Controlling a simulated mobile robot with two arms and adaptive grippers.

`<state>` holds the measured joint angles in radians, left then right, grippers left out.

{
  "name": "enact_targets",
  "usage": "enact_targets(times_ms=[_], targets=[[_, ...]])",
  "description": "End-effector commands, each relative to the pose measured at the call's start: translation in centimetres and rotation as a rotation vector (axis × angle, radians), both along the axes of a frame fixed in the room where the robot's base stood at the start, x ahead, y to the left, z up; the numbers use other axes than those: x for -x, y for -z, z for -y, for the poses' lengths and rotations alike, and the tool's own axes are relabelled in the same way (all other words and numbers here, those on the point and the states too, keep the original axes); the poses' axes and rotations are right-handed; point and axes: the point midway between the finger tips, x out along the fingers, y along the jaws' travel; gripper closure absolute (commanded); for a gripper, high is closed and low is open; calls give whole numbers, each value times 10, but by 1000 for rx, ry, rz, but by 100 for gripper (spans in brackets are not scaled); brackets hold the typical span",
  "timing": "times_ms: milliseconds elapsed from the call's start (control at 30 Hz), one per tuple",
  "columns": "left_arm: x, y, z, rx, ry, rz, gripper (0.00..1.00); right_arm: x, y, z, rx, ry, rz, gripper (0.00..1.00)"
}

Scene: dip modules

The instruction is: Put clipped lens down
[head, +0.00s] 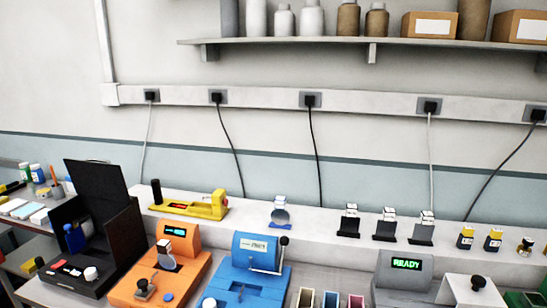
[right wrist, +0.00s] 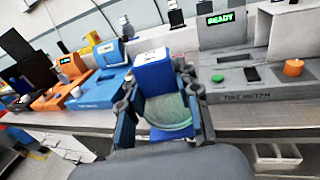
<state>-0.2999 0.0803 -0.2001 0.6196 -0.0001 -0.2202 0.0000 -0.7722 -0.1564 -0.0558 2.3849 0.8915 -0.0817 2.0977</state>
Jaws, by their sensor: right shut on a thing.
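In the right wrist view my right gripper (right wrist: 160,100) is shut on a clipped lens. The clip is a blue block (right wrist: 153,76) with a pale top, and a round greenish lens (right wrist: 168,114) shows below it between the fingers. The gripper holds it in front of the bench edge as seen here; its height above the bench is unclear. In the head view a similar clipped lens (head: 280,215) stands on the back ledge, and another (head: 166,256) stands on the orange machine (head: 187,283). Neither gripper shows in the head view.
A blue machine (head: 255,262) stands right of the orange one. A grey machine (head: 405,276) reads READY. A yellow device (head: 200,207) and several dark holders (head: 385,230) stand on the ledge. An open black case (head: 120,235) is at left. The bench front edge (right wrist: 90,130) shows in the wrist view.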

Motion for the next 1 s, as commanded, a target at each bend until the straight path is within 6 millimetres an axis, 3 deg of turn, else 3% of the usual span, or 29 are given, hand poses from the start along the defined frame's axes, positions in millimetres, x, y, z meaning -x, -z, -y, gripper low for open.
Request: enact_targets(times_ms=[267, 467, 567, 800, 1000], targets=[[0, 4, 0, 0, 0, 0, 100, 4, -1, -4, -2, -5, 2, 99], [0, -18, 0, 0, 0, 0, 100, -7, -11, 7, 6, 9, 0, 99], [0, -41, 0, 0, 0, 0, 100, -21, -20, 23, 14, 30, -3, 99], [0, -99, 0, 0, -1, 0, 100, -63, -45, 83, 21, 119, -5, 99], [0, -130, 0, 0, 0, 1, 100, -87, -61, 129, 9, 192, -2, 99]])
